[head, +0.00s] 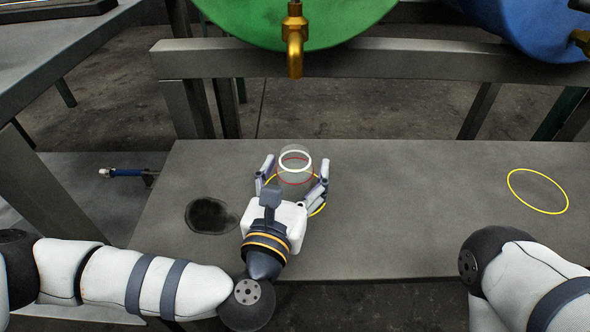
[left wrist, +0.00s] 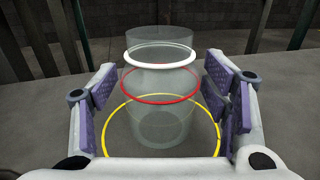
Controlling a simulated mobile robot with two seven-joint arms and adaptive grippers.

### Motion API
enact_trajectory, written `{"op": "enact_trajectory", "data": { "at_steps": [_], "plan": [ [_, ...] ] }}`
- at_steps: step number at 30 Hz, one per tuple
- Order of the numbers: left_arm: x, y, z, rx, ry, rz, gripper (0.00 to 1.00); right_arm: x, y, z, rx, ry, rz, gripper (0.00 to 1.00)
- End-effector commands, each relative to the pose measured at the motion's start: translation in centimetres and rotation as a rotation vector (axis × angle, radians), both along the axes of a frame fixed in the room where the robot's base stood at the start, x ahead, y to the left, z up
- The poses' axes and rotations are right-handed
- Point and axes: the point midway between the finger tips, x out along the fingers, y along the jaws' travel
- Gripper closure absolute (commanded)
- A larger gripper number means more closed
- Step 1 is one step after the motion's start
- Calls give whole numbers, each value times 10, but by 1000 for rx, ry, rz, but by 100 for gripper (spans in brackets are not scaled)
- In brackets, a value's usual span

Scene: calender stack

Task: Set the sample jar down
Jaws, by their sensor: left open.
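The clear sample jar (head: 296,162) stands upright on the grey bench below the brass tap. It has a white ring near its top and a red ring around its middle. In the left wrist view the jar (left wrist: 158,112) stands inside a yellow ring (left wrist: 108,137) on the bench. My left gripper (head: 294,167) is open, with one finger on each side of the jar. In the left wrist view a gap shows between each purple finger pad and the glass. My right arm shows at the lower right of the head view, but its gripper is out of view.
A green drum with a brass tap (head: 294,42) overhangs the bench (head: 420,210) behind the jar. A second yellow circle (head: 511,190) marks the bench at right. A dark stain (head: 209,215) lies left of my gripper. The bench between the jar and right circle is clear.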

Motion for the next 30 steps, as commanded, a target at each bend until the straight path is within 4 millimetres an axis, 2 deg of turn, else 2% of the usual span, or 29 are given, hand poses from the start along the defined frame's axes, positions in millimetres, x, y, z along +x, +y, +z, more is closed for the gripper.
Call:
{"op": "enact_trajectory", "data": {
  "at_steps": [2, 9, 15, 19, 30],
  "plan": [
    [-13, 3, 1, -1, 0, -2, 31, 1, 0, 2, 0, -2, 0, 60],
    [-77, 20, 1, -1, 2, -3, 31, 2, 0, 5, 0, -6, 0, 60],
    [-110, 29, 1, -1, 1, -1, 31, 2, 0, 6, 0, -7, 0, 60],
    [-116, 31, 1, -1, -1, 0, 31, 2, 0, 6, 0, -7, 0, 60],
    [-116, 31, 1, 0, -1, -1, 31, 2, 0, 6, 0, -7, 0, 60]
  ]
}}
